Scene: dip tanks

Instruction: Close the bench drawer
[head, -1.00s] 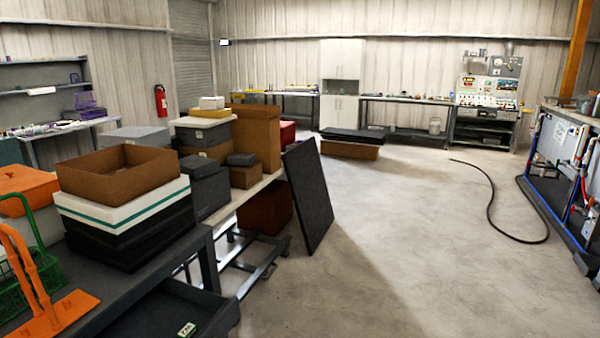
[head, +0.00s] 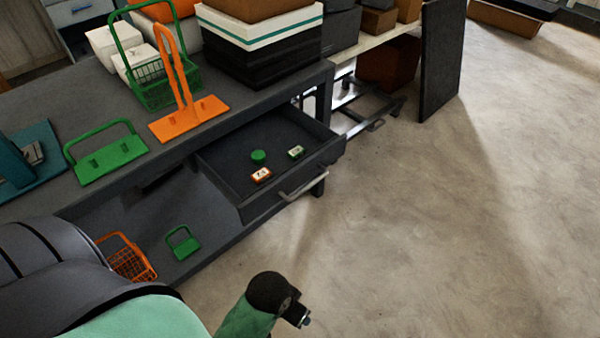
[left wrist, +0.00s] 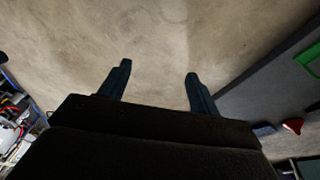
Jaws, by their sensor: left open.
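The bench drawer (head: 228,188) is dark grey and stands pulled out from under the bench top (head: 60,112) in the head view. Its pale bar handle (head: 303,184) is on the front panel. A green round piece (head: 258,156), an orange-and-white tag (head: 261,175) and a green-and-white tag (head: 296,152) lie in it. My left gripper (head: 301,316) is low in the head view, over the floor and apart from the drawer front. In the left wrist view its fingers (left wrist: 158,70) are spread and empty above bare floor. My right gripper is not in view.
A green basket (head: 168,92), an orange rack (head: 190,120) and a green rack (head: 112,158) stand on the bench. A small orange basket (head: 130,262) and a green holder (head: 184,244) are on the lower shelf. A dark panel (head: 441,60) leans behind. The floor at right is clear.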

